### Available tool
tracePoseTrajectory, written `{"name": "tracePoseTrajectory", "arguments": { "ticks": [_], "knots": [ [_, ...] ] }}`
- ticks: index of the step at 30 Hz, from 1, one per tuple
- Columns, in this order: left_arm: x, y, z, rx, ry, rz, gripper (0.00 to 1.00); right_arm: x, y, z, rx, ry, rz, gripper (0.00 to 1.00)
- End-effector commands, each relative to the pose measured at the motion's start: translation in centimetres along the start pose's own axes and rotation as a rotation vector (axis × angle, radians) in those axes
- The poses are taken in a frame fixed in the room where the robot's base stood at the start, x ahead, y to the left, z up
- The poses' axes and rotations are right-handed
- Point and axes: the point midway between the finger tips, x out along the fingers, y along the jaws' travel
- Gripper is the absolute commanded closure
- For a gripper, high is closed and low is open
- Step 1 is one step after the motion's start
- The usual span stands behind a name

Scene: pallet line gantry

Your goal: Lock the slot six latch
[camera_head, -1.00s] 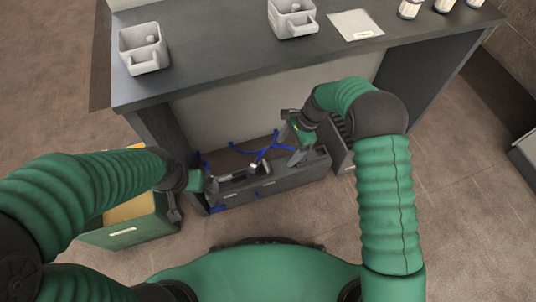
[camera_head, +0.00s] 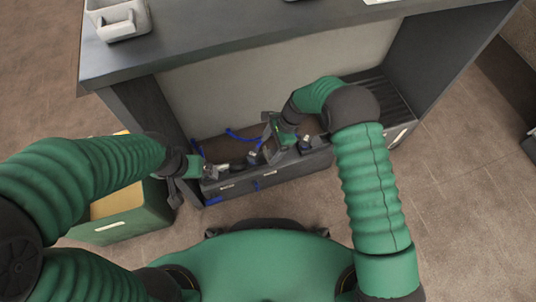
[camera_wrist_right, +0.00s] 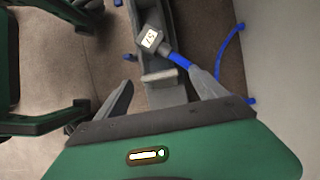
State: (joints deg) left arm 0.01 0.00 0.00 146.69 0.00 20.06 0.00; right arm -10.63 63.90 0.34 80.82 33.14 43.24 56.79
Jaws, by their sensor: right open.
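My right gripper (camera_head: 270,146) is low over the dark grey slotted rail (camera_head: 285,172) under the bench. In the right wrist view its open fingers (camera_wrist_right: 161,77) straddle part of the rail. Beyond them is a grey block (camera_wrist_right: 150,40) with a white label, its mark too small to read surely, and a blue piece (camera_wrist_right: 181,60) attached near the right finger. I cannot tell whether a finger touches it, or which latch is slot six. My left gripper (camera_head: 190,183) is at the rail's left end; its jaws are unclear.
Blue cables (camera_head: 240,137) lie behind the rail. The bench (camera_head: 250,48) overhangs it, with a grey holder (camera_head: 119,20) on top. A green box (camera_head: 115,222) stands at the left. Open floor (camera_head: 470,215) lies to the right.

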Motion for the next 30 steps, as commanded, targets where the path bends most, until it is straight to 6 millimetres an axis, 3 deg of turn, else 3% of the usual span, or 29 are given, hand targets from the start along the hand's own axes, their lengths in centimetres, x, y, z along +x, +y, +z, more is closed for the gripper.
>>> {"name": "tracePoseTrajectory", "arguments": {
  "ticks": [1,4,13,27,30],
  "knots": [
    [0.9,0.0,0.2,0.000,0.000,0.000,0.00,1.3,0.0,-0.2,-0.001,0.000,0.000,0.20],
    [1.3,0.0,0.3,0.000,0.000,0.000,0.00,2.1,0.0,-0.1,-0.001,0.000,0.000,0.20],
    [1.3,0.0,0.3,0.000,0.001,0.000,0.00,2.2,0.0,0.1,-0.001,0.000,0.000,0.20],
    [1.3,0.0,0.3,0.000,0.000,0.000,0.00,2.2,-0.1,0.0,0.000,0.000,-0.001,0.80],
    [1.2,0.0,0.3,0.000,0.000,0.000,0.00,2.2,-0.1,0.0,-0.001,0.000,-0.001,0.82]
  ]
}}
